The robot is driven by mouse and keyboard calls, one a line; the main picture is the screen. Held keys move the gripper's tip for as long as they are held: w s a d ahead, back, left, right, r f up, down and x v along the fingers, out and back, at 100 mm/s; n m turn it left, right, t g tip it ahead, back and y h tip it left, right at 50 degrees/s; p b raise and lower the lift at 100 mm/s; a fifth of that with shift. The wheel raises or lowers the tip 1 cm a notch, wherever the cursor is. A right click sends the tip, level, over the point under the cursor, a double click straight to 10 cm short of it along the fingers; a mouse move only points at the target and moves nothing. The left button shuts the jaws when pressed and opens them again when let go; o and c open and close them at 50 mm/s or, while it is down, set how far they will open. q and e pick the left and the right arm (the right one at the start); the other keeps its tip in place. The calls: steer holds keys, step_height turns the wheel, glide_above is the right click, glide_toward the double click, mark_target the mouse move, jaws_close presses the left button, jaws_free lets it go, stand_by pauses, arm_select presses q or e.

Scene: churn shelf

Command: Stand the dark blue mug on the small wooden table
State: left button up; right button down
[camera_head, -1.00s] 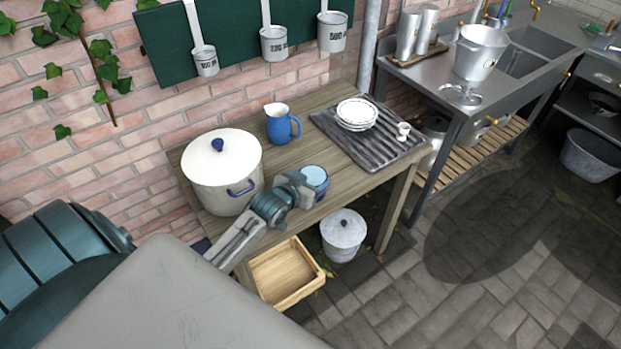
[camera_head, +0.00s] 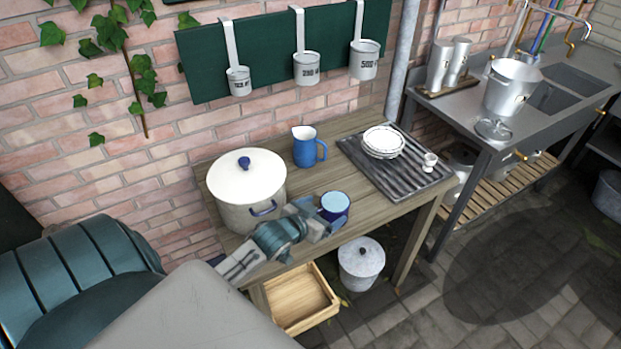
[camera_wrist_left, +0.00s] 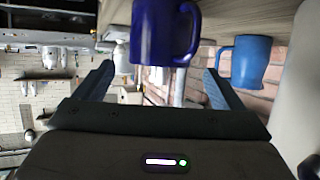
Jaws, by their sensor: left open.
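The dark blue mug (camera_head: 336,208) with a pale blue inside stands near the front edge of a wooden table (camera_head: 350,228). My left gripper (camera_head: 317,216) is open beside it, on its left and front side in the head view. In the left wrist view the dark blue mug (camera_wrist_left: 160,32) shows upside down, ahead of and between the open fingers, its handle to the right. The fingers look apart from it. Its base is cut off by the frame. My right gripper is not in view.
A white pot (camera_head: 247,195) stands left of the mug. A blue jug (camera_head: 304,148) stands behind, and a ridged tray (camera_head: 408,184) with white plates (camera_head: 383,141) lies to the right. Below are a wooden crate (camera_head: 300,297) and a lidded pail (camera_head: 361,265).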

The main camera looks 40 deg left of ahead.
arm_select(q)
steer(key=v, duration=0.6)
steer(key=shift+s, duration=0.2)
steer(key=s+d+f+g, duration=0.3)
steer(key=s+g, duration=0.2)
steer(key=s, duration=0.4)
steer(key=s+d+f+g, duration=0.3)
steer(key=s+d+g, duration=0.15)
steer(key=s, duration=0.55)
steer(key=a+f+g+y, duration=0.1)
steer(key=a+f+g, duration=0.15)
steer(key=f, duration=2.85)
steer(key=s+a+f, duration=0.2)
steer(key=s+f, duration=1.6)
